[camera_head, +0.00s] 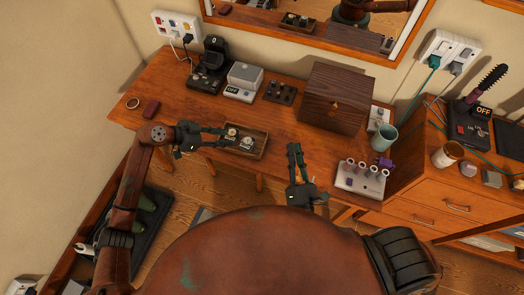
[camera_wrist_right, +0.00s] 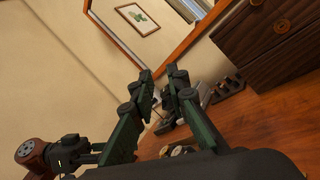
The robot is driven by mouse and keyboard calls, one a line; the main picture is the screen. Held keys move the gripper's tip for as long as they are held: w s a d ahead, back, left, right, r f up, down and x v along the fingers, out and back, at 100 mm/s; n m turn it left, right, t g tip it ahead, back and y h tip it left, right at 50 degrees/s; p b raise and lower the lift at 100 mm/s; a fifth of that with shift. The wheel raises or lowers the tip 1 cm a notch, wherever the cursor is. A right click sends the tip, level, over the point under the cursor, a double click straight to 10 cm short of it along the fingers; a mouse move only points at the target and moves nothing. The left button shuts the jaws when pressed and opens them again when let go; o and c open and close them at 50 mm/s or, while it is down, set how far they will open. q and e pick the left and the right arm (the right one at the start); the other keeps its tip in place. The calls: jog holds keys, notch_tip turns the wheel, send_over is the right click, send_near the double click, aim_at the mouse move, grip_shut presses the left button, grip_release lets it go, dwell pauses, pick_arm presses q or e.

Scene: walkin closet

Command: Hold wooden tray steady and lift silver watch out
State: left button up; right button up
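The wooden tray (camera_head: 262,150) is a small open box near the front of the wooden table. Two watches lie inside it: a silver-looking watch (camera_head: 247,143) to the right and another watch (camera_head: 231,132) to the left. My left gripper (camera_head: 226,138) is at the tray's left end with its fingers apart; whether they touch the wall is unclear. My right gripper (camera_head: 294,147) is to the right of the tray, apart from it. In the right wrist view its fingers (camera_wrist_right: 160,80) are apart with nothing between them. The tray is mostly hidden there.
A dark wooden box (camera_head: 335,98) stands behind and right. A scale (camera_head: 243,82) and a black watch stand (camera_head: 214,58) are at the back. A white holder with several rolls (camera_head: 362,178) and a teal cup (camera_head: 384,137) are at the right. Bare tabletop lies between tray and box.

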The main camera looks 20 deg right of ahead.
jog(key=w+f+m+g+h, duration=0.2)
jog(key=w+f+h, duration=0.1)
jog(key=w+h, duration=0.1)
jog(key=n+g, duration=0.3)
jog(key=g, duration=0.5)
send_near(266, 140)
jog(key=shift+w+d+f+h, duration=0.2)
jog(key=shift+w+f, duration=0.15)
jog(key=shift+w, duration=0.15)
jog(key=shift+w+d+f+h, duration=0.2)
jog(key=shift+w+f, duration=0.15)
jog(key=shift+w, duration=0.1)
jog(key=shift+w+f, duration=0.15)
jog(key=x, duration=0.7)
jog(key=shift+w, duration=0.2)
grip_shut()
